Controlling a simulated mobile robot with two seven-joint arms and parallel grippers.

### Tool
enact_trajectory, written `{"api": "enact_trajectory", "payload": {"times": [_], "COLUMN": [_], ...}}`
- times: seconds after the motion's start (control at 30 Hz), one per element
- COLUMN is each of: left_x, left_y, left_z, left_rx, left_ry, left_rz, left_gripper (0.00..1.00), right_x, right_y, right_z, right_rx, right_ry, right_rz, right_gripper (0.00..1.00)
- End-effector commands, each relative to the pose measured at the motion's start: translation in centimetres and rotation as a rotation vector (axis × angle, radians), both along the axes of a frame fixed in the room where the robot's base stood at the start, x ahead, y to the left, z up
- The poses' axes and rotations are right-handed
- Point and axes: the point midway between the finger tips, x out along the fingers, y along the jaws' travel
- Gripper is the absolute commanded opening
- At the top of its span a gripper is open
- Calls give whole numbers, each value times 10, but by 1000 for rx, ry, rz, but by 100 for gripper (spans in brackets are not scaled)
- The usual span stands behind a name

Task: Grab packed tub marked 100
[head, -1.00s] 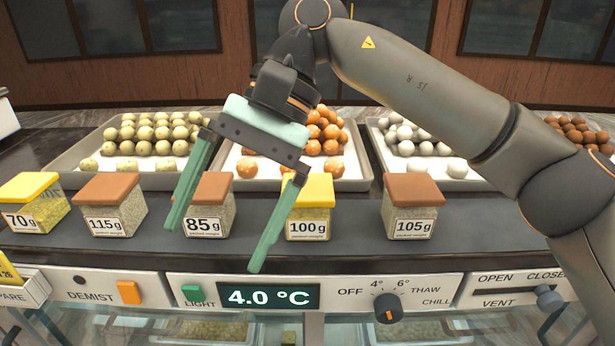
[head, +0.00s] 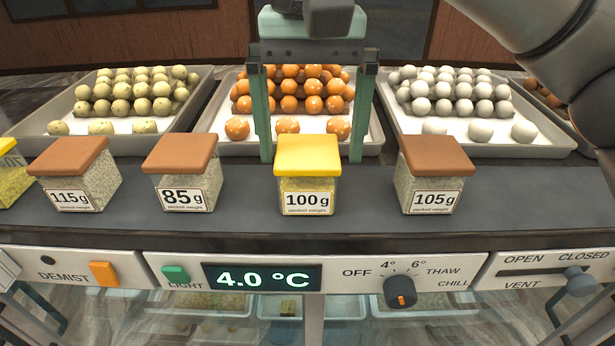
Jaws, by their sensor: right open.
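The tub marked 100 g (head: 307,180) has a yellow lid and a clear body with pale contents. It stands upright on the dark counter strip. My right gripper (head: 312,160) comes down from above, with its green fingers open. In the picture one finger is left of the tub and the other right of it. Nothing is held. My left gripper is not in view.
Brown-lidded tubs marked 85 g (head: 183,172) and 105 g (head: 434,175) stand on either side, with 115 g (head: 75,175) farther left. Behind are trays of green, orange (head: 366,143) and white sweets (head: 463,149). A control panel (head: 330,284) runs along the front.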

Motion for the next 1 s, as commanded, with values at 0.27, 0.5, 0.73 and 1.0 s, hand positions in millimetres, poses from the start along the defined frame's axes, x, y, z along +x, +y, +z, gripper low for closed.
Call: {"api": "enact_trajectory", "payload": {"times": [0.27,0.5,0.73,1.0], "left_x": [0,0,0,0], "left_y": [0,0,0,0], "left_z": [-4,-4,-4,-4], "left_rx": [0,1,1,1], "left_ry": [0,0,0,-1], "left_rz": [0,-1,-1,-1], "left_gripper": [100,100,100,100], "right_x": [0,0,0,0], "right_y": [4,4,4,4], "right_z": [-38,-51,-51,-50], "right_rx": [0,1,1,1], "right_ry": [4,1,1,1], "right_rz": [1,0,0,0], "right_gripper": [100,100,90,60]}}
